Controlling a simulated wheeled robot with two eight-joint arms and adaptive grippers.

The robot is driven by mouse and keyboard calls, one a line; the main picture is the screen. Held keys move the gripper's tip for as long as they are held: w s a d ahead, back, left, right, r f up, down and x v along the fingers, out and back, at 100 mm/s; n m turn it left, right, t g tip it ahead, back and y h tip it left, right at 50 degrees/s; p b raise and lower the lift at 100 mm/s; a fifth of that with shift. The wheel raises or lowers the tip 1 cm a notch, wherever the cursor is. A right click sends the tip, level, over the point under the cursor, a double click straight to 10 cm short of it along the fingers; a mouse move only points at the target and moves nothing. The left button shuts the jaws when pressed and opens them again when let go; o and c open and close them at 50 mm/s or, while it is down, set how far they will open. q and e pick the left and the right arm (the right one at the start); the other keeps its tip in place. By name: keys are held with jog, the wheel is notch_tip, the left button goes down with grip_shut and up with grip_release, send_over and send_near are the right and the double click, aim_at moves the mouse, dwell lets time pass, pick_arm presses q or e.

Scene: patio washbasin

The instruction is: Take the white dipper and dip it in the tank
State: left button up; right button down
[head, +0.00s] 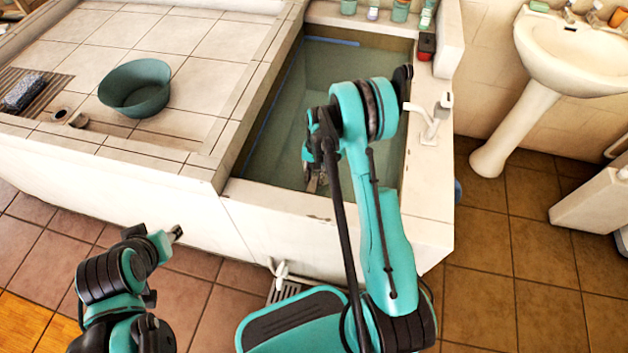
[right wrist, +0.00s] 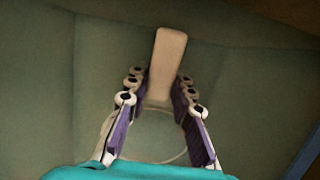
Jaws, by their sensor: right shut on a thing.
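The tank (head: 310,100) is the sunken basin with greenish water in the middle of the head view. My right arm reaches over its front wall, and my right gripper (head: 315,182) points down into it. In the right wrist view, the white dipper's pale flat handle (right wrist: 167,58) stands out between the fingers of my right gripper (right wrist: 160,85), which is shut on the dipper. A round, see-through rim shows below the handle between the fingers. The dipper cannot be made out in the head view. My left gripper (head: 174,234) is at the lower left, away from the tank; its jaws are unclear.
A green bowl (head: 136,88) sits on the tiled counter left of the tank. A brush (head: 24,91) lies on a slatted rack. A white tap (head: 430,122) is at the tank's right wall. A white washbasin (head: 575,50) stands farther right. Several small containers line the back ledge.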

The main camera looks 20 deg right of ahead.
jog(key=shift+r, duration=0.15)
jog(key=shift+r+t+h+p, duration=0.45)
jog(key=shift+r+p, duration=0.4)
jog(key=shift+r, duration=0.65)
jog(key=shift+r+p, duration=1.35)
jog(key=shift+r, duration=1)
notch_tip(320, 180, up, 22)
jog(key=t+p, duration=0.1)
jog(key=p, duration=1.3)
jog(key=shift+r+h, duration=0.2)
jog(key=shift+h, duration=0.25)
jog(key=shift+t, duration=0.25)
